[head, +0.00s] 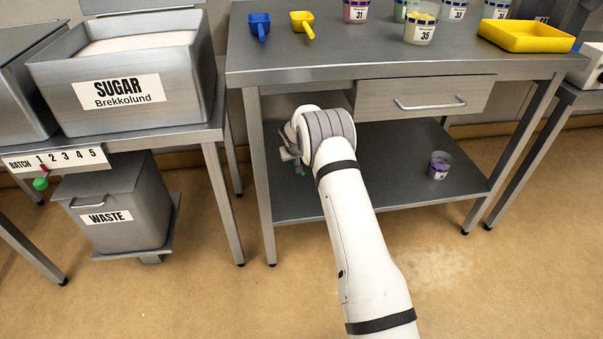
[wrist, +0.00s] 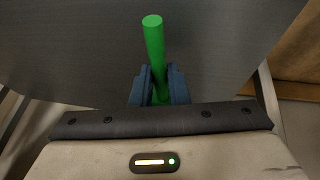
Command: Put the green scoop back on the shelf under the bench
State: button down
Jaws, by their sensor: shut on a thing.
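The green scoop (wrist: 154,45) shows in the wrist view as an upright green handle between the two dark fingers of my gripper (wrist: 160,85). My gripper is shut on this handle. The scoop's bowl is hidden. In the head view my gripper (head: 292,155) is at the left part of the shelf (head: 345,190) under the bench (head: 370,62). Only a little green of the scoop shows there, beside my wrist. I cannot tell whether the scoop touches the shelf.
A small tub with purple contents (head: 439,165) stands on the shelf at the right. A closed drawer (head: 425,100) hangs under the bench top. A bench leg (head: 260,180) is left of my gripper. The shelf's middle is clear beyond my arm.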

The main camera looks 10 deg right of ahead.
jog(key=f, duration=0.2)
jog(key=f+b, duration=0.1)
jog(key=f, duration=0.1)
jog(key=f+b, duration=0.1)
jog(key=f, duration=0.2)
jog(key=shift+d, duration=0.25)
jog(key=shift+f+b, duration=0.2)
jog(key=shift+b, duration=0.1)
jog(key=c, duration=1.4)
grip_release()
